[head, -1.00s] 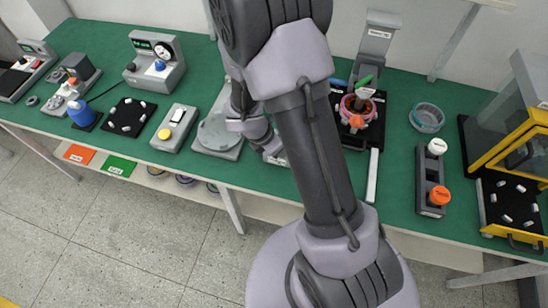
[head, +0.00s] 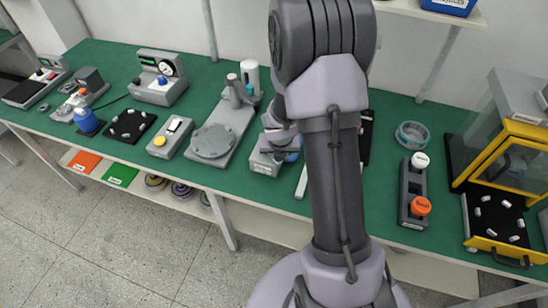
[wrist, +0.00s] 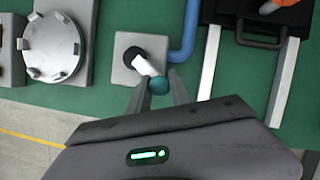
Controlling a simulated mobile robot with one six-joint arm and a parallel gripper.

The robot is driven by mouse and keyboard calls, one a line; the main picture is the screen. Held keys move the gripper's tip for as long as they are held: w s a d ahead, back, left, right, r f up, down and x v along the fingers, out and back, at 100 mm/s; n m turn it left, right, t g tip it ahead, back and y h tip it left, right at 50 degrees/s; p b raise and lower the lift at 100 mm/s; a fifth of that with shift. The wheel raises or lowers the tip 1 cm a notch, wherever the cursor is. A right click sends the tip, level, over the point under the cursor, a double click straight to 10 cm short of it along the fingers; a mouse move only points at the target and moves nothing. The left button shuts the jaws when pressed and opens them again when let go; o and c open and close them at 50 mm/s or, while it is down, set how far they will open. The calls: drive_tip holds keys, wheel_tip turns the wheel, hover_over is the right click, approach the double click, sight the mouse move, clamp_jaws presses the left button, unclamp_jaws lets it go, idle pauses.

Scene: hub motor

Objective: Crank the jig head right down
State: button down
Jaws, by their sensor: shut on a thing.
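In the wrist view a small crank stands on a grey box (wrist: 120,72). It has a black hub (wrist: 132,55), a white arm (wrist: 147,66) and a teal knob (wrist: 159,85) at its near end. My gripper (wrist: 159,88) is shut on the teal knob, one finger on each side. In the head view the grey box (head: 265,164) shows on the bench, with my wrist over it. A black-framed fixture (wrist: 240,15) with a black handle and two silver rails lies to the right in the wrist view. My arm hides most of it in the head view. The jig head's height cannot be told.
A blue bar (wrist: 186,30) runs close beside the crank. A round grey plate (wrist: 55,48) with several lugs is to the left. A clear dish (head: 412,135), a block with white and orange caps (head: 413,190) and a yellow-framed cabinet (head: 510,155) stand to the right.

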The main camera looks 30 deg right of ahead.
drive_tip(key=shift+w+d+f+n+y+p, duration=0.1)
drive_tip(key=shift+w+d+n+y+p, duration=0.4)
drive_tip(key=shift+n, duration=0.95)
drive_tip(key=shift+w+d+r+n+y+p, duration=0.15)
drive_tip(key=shift+d+n+y+p, duration=0.65)
drive_tip(key=shift+n, duration=0.7)
drive_tip(key=shift+w+d+f+n+y+p, duration=0.15)
drive_tip(key=shift+w+d+n+y+p, duration=0.2)
drive_tip(key=shift+d+n+p, duration=0.85)
drive_tip(key=shift+a+n, duration=0.4)
drive_tip(key=shift+n, duration=0.05)
drive_tip(key=c, duration=1.2)
unclamp_jaws()
drive_tip(key=shift+o, duration=0.2)
drive_tip(key=shift+w, duration=0.2)
